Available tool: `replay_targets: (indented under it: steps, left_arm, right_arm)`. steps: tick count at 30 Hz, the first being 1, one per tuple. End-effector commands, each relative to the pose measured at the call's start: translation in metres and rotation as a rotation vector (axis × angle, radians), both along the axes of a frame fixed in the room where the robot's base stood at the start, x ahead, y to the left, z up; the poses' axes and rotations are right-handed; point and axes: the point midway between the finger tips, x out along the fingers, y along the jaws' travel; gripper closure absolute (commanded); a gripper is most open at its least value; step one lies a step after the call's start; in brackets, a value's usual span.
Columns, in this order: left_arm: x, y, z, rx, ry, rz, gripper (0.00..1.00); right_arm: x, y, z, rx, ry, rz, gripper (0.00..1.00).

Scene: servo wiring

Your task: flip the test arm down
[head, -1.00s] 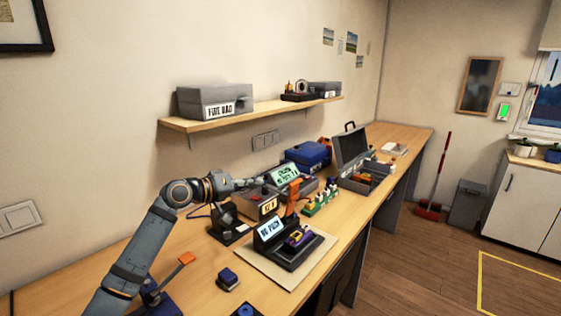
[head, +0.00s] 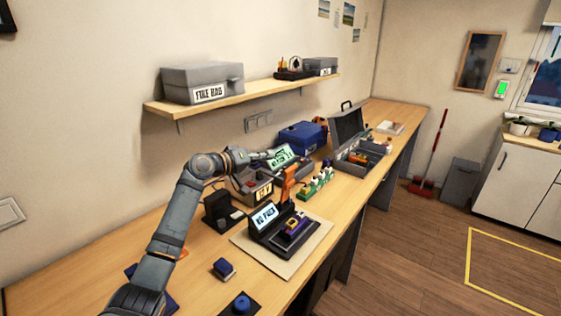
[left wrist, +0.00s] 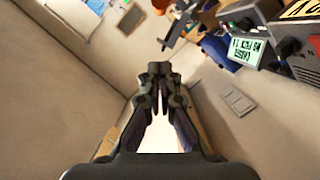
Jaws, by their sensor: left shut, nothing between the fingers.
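The test station (head: 262,232) has a lit display reading "NO PACK" and stands on a pale mat (head: 300,257). A purple and yellow part (head: 295,226) sits on its dark base. An orange arm (head: 288,184), which looks like the test arm, stands upright behind the display. My left gripper (head: 272,154) is shut and empty, in the air near the wall, beside the grey unit with a green display (head: 284,155). In the left wrist view its fingertips (left wrist: 160,78) are together with nothing between them, and that unit (left wrist: 250,48) shows at upper right. My right gripper is out of view.
A black stand (head: 220,212), a blue block (head: 224,268) and a blue button (head: 241,303) are on the front table. A blue box (head: 300,136) and an open grey case (head: 350,155) stand farther back. A wall shelf (head: 235,97) hangs above.

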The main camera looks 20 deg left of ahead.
Motion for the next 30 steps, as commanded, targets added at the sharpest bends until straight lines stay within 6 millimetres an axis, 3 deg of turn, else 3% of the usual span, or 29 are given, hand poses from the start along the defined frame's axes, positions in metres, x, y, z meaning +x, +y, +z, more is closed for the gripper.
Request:
replay_targets:
  steps: [4, 9, 15, 30]
  left_arm:
    - [0.027, -0.018, -0.001, -0.004, 0.000, -0.002, 1.00]
    - [0.019, -0.034, -0.022, 0.001, 0.002, -0.002, 1.00]
    - [0.016, -0.042, -0.032, 0.001, 0.000, 0.001, 1.00]
    - [0.015, -0.045, -0.033, 0.021, -0.008, 0.000, 1.00]
  right_arm:
    - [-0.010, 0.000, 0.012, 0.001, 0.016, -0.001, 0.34]
    - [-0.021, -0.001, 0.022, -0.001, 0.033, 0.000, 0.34]
    - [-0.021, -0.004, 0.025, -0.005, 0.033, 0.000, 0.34]
    - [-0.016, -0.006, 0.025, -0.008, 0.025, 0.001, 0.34]
